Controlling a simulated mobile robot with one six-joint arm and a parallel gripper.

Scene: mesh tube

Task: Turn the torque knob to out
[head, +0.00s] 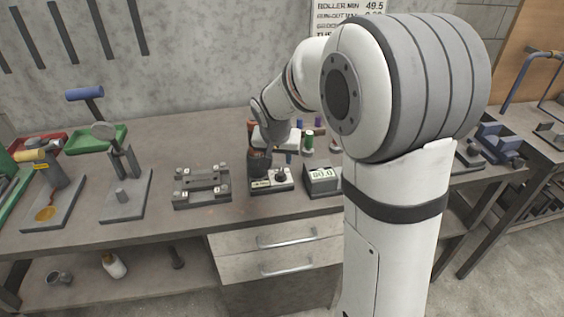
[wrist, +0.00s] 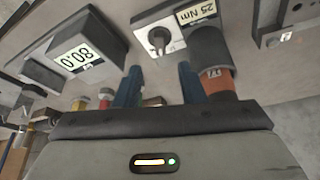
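The torque knob (wrist: 160,40) is a small dark round knob on a pale plate of a low grey box (wrist: 141,20) labelled "25 Nm". In the head view the knob (head: 281,176) sits on the right part of this box (head: 272,187) on the bench. The knob's marks are too small to read. My gripper (wrist: 159,73) is open, its two blue fingers apart with nothing between them. In the head view my gripper (head: 289,158) points down above the box, close to the knob. The fingertips do not visibly touch the knob.
A dark cylinder with an orange band (wrist: 217,82) stands close beside one finger. A grey fixture (head: 202,188) is to the left. Small coloured bottles (head: 309,138) stand behind.

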